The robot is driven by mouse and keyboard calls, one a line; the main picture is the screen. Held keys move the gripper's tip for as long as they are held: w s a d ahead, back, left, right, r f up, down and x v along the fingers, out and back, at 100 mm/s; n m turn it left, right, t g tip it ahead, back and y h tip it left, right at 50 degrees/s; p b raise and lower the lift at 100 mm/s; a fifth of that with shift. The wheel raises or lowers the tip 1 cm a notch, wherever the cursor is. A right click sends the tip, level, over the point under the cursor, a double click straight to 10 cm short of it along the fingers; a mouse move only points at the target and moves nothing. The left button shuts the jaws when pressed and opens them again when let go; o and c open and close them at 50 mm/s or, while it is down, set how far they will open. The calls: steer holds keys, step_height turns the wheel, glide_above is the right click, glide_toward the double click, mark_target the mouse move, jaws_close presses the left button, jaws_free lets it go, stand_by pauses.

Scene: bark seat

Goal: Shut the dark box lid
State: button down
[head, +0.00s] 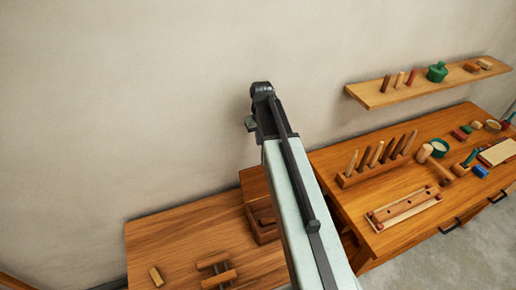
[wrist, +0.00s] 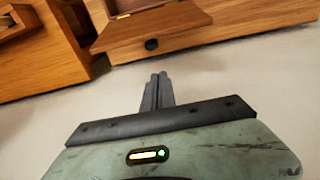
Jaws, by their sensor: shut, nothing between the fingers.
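The dark wooden box (head: 265,232) stands on the lower bench, partly hidden by my arm in the head view. Its lid (head: 254,185) is raised at the back, so the box is open. In the wrist view, the lid (wrist: 160,29) shows at the top as a brown panel with a small dark knob (wrist: 151,44) near its edge. My gripper (wrist: 158,76) is shut and empty, with its tips pointing toward the knob side of the lid and a visible gap between them. Its fingertips cannot be made out in the head view.
A higher workbench (head: 390,222) to the right carries a peg rack (head: 374,172), a mallet and other tools. A wall shelf (head: 392,94) is above it. The wall (head: 120,110) behind is bare.

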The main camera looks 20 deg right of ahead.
step_height(320, 180, down, 10)
steer(key=b, duration=1)
steer(key=s, duration=0.1)
steer(key=s+r+p, duration=0.1)
steer(key=s+p, duration=0.1)
steer(key=shift+s+a+r, duration=0.1)
steer(key=shift+s+r, duration=0.1)
steer(key=shift+r, duration=0.2)
steer(key=shift+w+f, duration=0.1)
